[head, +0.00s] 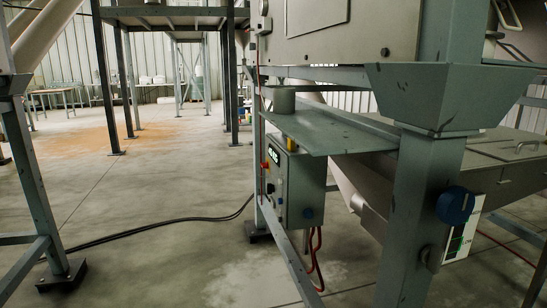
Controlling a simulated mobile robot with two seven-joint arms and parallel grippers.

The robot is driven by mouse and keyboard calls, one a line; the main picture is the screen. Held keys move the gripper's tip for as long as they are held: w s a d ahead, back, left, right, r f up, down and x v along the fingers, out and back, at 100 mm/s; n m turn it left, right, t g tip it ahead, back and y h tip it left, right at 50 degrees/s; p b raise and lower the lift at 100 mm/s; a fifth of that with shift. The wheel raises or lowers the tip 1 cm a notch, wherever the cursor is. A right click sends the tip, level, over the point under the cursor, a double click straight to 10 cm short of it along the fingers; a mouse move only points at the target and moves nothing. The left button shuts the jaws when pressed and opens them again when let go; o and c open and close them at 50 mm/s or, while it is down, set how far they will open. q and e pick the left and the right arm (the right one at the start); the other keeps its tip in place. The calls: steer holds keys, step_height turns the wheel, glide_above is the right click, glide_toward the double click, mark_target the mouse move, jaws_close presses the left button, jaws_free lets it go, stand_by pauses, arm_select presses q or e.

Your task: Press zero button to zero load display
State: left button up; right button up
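A grey control box (303,185) is mounted on the steel frame near the middle of the head view, its front face turned to the left and seen at a steep angle. A small lit display (273,155) with pale green characters is near the top of that face; I cannot read it reliably. A red control (264,165) and a dark round knob (270,188) sit below it, with other small controls lower down. I cannot tell which one is the zero button. Neither of my grippers is in view.
A grey steel post (418,215) with a blue round knob (455,205) stands in the right foreground. A flat metal shelf (335,130) juts above the box. A black cable (165,226) crosses the floor. Open concrete floor (150,185) lies left of the box.

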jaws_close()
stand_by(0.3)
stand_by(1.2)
arm_select(q)
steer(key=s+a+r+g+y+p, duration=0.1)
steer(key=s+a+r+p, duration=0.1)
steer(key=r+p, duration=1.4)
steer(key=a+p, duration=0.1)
steer(key=p, duration=1.3)
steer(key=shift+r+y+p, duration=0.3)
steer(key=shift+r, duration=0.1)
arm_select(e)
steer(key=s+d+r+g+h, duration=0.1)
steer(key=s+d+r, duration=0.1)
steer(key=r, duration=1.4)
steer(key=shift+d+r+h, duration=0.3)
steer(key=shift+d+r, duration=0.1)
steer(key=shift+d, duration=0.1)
